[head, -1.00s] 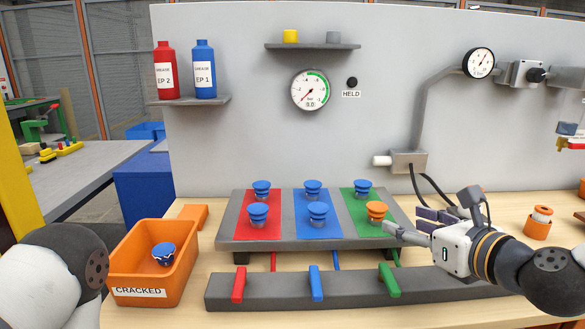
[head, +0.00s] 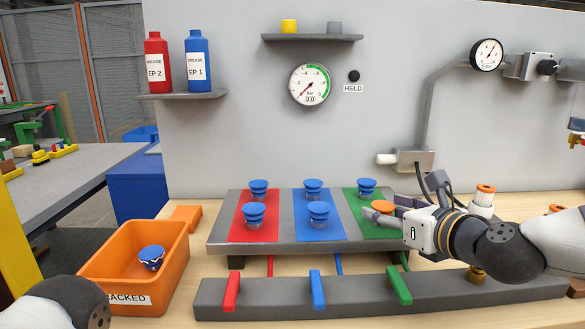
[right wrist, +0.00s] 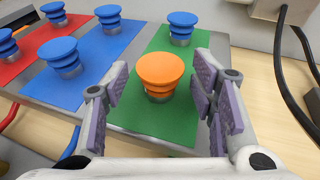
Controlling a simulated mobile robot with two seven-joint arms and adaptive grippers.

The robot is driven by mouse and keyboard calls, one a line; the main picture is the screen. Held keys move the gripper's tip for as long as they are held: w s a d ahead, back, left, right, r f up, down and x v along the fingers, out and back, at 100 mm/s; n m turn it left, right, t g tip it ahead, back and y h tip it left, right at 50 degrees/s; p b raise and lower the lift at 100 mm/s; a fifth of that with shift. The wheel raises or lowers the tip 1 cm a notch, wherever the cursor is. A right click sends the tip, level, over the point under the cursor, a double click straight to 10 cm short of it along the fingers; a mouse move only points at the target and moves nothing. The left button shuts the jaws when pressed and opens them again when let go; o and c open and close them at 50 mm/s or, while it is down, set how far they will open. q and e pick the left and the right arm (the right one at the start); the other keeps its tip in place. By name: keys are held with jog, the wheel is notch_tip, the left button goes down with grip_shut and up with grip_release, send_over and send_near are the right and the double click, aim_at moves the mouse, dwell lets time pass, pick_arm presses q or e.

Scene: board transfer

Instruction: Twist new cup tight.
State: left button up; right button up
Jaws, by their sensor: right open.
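The orange suction cup (head: 383,206) stands upright on the front of the green strip (right wrist: 182,127), the only orange cup on the plate. In the right wrist view the orange cup (right wrist: 160,72) is between the two spread fingers of my right gripper (right wrist: 162,90), with a gap showing on each side. In the head view the right gripper (head: 384,214) reaches in from the right at cup height and hides part of the cup's base. My left gripper is out of view.
Blue cups stand close by on the green, blue (head: 319,232) and red strips, one right behind the orange cup (head: 367,187). A bar with red, blue and green levers (head: 398,284) lies in front. The orange CRACKED bin (head: 110,258), holding a blue cup (head: 151,257), stands left.

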jog(key=c, duration=1)
jog(key=shift+c, duration=0.5)
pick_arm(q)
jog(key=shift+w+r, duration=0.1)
pick_arm(e)
jog(key=shift+r, duration=0.1)
jog(key=shift+s+a+r+m+h, duration=0.1)
jog(key=shift+m+h, duration=0.3)
jog(key=shift+h, duration=0.1)
jog(key=shift+a+m+t+h+p, duration=0.2)
jog(key=shift+m+t+h+p, duration=0.25)
jog(key=shift+m+h, duration=0.55)
jog(key=o, duration=1.3)
jog(key=shift+d+f+h, duration=0.1)
jog(key=shift+f+h, duration=0.15)
jog(key=shift+h, duration=0.15)
jog(key=shift+c, duration=0.2)
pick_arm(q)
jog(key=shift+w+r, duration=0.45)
